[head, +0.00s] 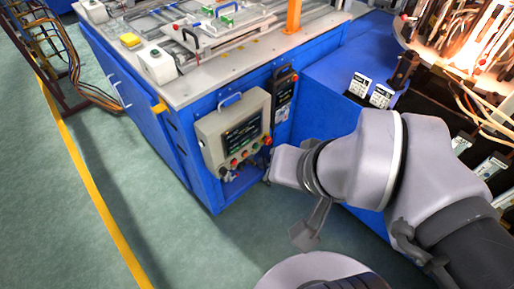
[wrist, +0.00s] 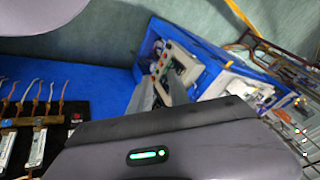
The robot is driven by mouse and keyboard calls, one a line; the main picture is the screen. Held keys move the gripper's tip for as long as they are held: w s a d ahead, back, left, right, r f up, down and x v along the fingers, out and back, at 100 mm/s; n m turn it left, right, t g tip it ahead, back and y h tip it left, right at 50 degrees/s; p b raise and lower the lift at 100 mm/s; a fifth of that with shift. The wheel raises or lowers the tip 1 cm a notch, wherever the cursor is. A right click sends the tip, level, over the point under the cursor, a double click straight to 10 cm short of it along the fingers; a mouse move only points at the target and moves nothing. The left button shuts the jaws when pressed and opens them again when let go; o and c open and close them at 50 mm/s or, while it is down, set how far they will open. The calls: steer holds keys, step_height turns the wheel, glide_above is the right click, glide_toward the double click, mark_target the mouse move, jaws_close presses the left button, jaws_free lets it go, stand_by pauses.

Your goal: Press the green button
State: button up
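The grey control panel (head: 233,128) is mounted on the blue machine cabinet, with a dark screen and a row of small coloured buttons (head: 246,155) along its lower edge. The green button is among these, but the buttons are too small to single it out surely. The panel (wrist: 182,70) also shows in the wrist view, tilted, beyond my fingers, with its button row (wrist: 162,62) facing left. My gripper (wrist: 152,88) points toward the panel and appears empty. The finger gap is unclear.
A dark handheld unit (head: 284,92) hangs right of the panel. A blue bench (head: 335,70) with cables and a bright glowing area stands at the right, close to my arm. The green floor (head: 70,190) in front and left is clear, with a yellow line.

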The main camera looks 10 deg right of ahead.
jaws_close()
stand_by(1.4)
